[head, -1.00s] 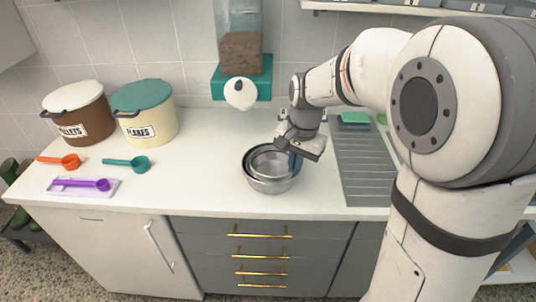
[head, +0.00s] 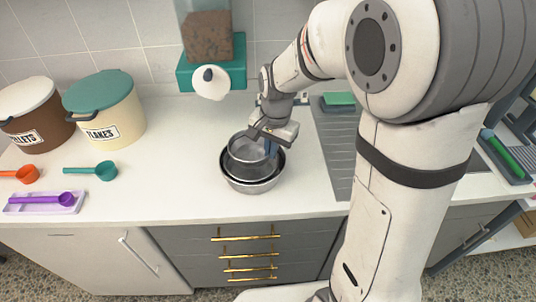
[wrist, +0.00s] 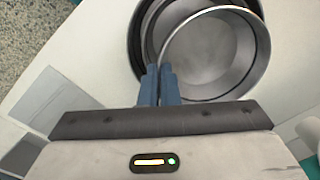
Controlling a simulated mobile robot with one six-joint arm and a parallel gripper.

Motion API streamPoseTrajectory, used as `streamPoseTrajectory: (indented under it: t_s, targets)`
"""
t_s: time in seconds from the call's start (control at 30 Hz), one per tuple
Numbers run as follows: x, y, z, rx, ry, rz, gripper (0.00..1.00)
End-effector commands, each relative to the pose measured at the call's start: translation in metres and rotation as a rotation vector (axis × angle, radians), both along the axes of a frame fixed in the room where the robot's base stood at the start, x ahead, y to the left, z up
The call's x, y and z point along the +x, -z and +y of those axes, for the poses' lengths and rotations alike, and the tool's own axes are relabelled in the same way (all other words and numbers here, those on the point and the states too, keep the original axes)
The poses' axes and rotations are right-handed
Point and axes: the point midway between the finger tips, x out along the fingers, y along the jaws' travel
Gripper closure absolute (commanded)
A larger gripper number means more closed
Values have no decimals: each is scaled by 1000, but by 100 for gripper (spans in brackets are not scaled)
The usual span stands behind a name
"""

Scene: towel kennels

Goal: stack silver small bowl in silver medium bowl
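The silver small bowl (head: 250,149) is at the counter's middle, with its rim above the rim of a wider silver bowl (head: 252,186) below it. The wider bowl, seemingly the silver medium bowl, stands on the counter. I cannot tell whether another bowl is nested inside it. My gripper (head: 271,147) points down with its blue fingers at the small bowl's right rim. In the wrist view the fingers (wrist: 160,76) are close together on the near rim of the small bowl (wrist: 207,55).
A teal scoop (head: 92,170), a purple scoop (head: 45,199) and a flakes bin (head: 105,110) stand left. A food dispenser (head: 206,60) is behind the bowls. A grey ribbed drainboard (head: 337,150) lies right.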

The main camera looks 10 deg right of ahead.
Motion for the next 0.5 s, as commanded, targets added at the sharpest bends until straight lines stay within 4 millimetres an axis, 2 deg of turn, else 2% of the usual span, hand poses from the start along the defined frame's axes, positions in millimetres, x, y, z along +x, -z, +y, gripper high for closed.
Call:
streamPoseTrajectory:
  t_s: [0.03, 0.17, 0.5]
  targets:
    - [-1, 9, 0, 0, 0, 5, 100]
    - [0, 23, 0, -1, -1, 3, 100]
    - [0, 27, 1, 0, -2, 0, 100]
